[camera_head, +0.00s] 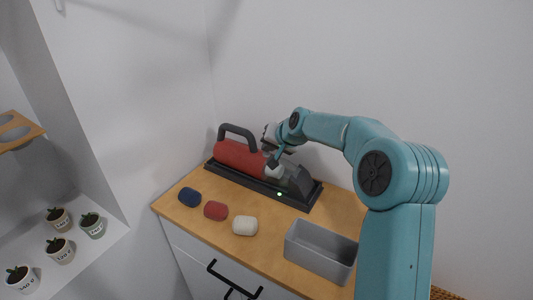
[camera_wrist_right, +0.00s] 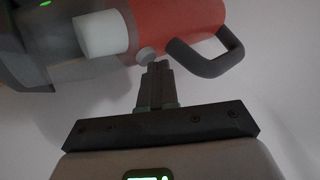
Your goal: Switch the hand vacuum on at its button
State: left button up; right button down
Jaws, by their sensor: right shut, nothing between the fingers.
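The hand vacuum (camera_head: 238,154) lies in a long dark dock (camera_head: 238,184) on the wooden counter top. It has a red body, a dark loop handle, a white collar and a dark nozzle end. In the right wrist view the red body (camera_wrist_right: 175,18) and a small round grey button (camera_wrist_right: 147,55) show beside the handle. My right gripper (camera_head: 273,161) is at the vacuum, near the white collar. Its shut fingers (camera_wrist_right: 158,66) point at the button, with the tips right by it; I cannot tell whether they touch. My left gripper is out of view.
A green light (camera_head: 279,194) glows at the dock's front. A blue (camera_head: 190,197), a red (camera_head: 215,210) and a white roll-shaped piece (camera_head: 245,226) lie in front. A grey bin (camera_head: 320,252) stands at right. Potted plants (camera_head: 60,250) stand on the left shelf.

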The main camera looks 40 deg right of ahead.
aim_at(269, 154)
jog(key=shift+f, duration=0.15)
jog(key=shift+r+p, duration=0.7)
jog(key=shift+r, duration=0.3)
notch_tip(269, 154, up, 6)
jog(key=p, duration=0.5)
